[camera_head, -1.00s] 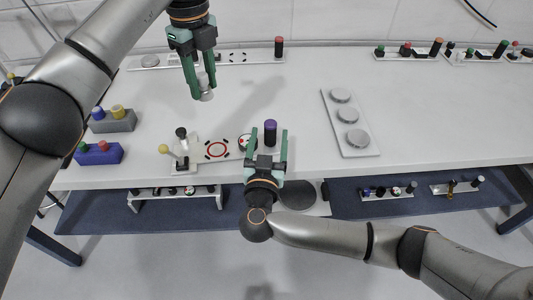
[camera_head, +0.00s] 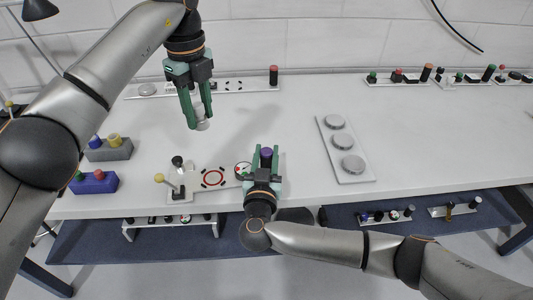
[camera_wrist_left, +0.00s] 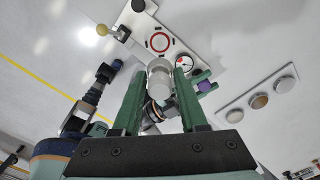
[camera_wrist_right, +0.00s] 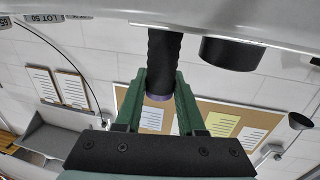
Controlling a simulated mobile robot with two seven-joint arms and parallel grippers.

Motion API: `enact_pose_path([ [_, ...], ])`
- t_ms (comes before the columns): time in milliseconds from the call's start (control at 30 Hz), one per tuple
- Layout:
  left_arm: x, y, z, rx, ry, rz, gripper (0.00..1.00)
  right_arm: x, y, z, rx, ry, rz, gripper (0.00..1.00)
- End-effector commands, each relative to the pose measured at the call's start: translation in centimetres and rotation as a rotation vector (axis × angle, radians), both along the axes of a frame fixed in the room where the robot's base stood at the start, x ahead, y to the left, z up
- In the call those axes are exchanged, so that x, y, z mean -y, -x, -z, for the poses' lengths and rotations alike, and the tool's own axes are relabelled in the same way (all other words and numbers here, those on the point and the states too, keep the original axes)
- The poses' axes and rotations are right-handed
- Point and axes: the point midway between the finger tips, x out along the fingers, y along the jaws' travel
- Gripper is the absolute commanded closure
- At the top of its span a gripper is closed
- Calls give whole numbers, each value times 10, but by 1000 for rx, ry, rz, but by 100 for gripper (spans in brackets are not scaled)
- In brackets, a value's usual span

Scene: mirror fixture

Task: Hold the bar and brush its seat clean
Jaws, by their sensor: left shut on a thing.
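The bar (camera_head: 266,154) is an upright dark cylinder with a purple top near the table's front edge. In the right wrist view it shows as a black ribbed shaft (camera_wrist_right: 163,60). My right gripper (camera_head: 266,159) has a green finger against each side of it. My left gripper (camera_head: 200,122) is shut on a pale grey cylinder (camera_wrist_left: 160,78), held above the table, left of and behind the bar. I cannot tell whether this cylinder is the brush. The bar's seat is hidden by my right gripper.
A white plate with a red ring (camera_head: 213,178), a gauge (camera_head: 242,168) and a yellow-knobbed lever (camera_head: 160,178) lie left of the bar. Blue (camera_head: 96,183) and grey (camera_head: 108,150) blocks stand further left. A plate with round discs (camera_head: 346,176) lies right. The table between is clear.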

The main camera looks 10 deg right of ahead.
Motion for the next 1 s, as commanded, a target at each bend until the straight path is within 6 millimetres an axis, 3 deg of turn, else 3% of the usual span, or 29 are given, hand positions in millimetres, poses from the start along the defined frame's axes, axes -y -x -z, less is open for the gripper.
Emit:
enact_pose_path([
  [67,0,0,0,0,0,0,100,0,0,0,0,0,1,72],
  [300,0,0,0,0,0,0,100,0,0,0,0,0,1,99],
  [1000,0,0,0,0,0,0,100,0,0,0,-1,1,1,100],
])
